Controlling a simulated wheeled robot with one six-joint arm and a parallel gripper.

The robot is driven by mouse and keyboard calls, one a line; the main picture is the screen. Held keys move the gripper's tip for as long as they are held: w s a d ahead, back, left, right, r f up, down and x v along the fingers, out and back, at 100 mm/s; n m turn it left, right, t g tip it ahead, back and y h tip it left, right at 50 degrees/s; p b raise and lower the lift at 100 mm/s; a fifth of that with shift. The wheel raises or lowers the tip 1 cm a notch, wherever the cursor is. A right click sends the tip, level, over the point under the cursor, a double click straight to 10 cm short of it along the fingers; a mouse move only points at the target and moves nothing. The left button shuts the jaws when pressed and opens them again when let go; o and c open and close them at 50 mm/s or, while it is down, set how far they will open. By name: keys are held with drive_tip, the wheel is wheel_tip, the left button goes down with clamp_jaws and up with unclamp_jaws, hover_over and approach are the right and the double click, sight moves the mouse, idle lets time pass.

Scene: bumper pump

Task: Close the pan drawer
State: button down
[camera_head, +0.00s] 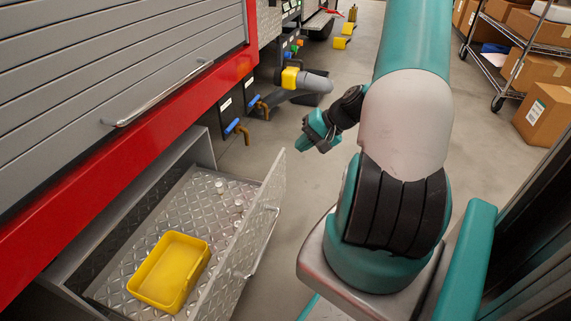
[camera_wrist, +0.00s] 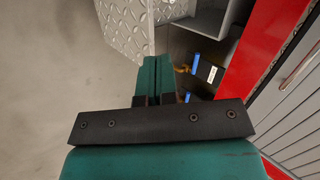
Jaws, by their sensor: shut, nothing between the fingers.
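The pan drawer (camera_head: 248,245) is pulled open below the red and grey cabinet in the head view. Its front and floor are diamond-plate metal, and a bar handle (camera_head: 266,240) runs along the outer face. A yellow tray (camera_head: 150,289) and several small pale pieces lie inside it. In the wrist view the drawer front (camera_wrist: 120,22) shows at the top. My gripper (camera_head: 303,143) is shut and empty, out beyond the drawer's far end, apart from it. Its teal fingers (camera_wrist: 156,62) are together in the wrist view.
The red rail (camera_head: 130,160) and grey shutter (camera_head: 110,60) stand over the drawer. Blue-handled taps (camera_head: 235,127) and a grey pipe with a yellow collar (camera_head: 290,78) stick out beside it. A wire rack with boxes (camera_head: 520,45) stands back right. Bare floor lies around my gripper.

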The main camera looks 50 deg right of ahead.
drive_tip(key=s+d+f+m+t+h, duration=0.1)
drive_tip(key=s+d+f+m, duration=0.2)
drive_tip(key=s+d+f, duration=0.15)
drive_tip(key=b, duration=0.6)
approach(278, 166)
drive_tip(key=x, duration=0.6)
drive_tip(key=shift+s+f, duration=0.35)
drive_tip(key=shift+w+a+r+b, duration=0.15)
drive_tip(key=shift+w+b, duration=0.15)
drive_tip(key=shift+w, duration=0.2)
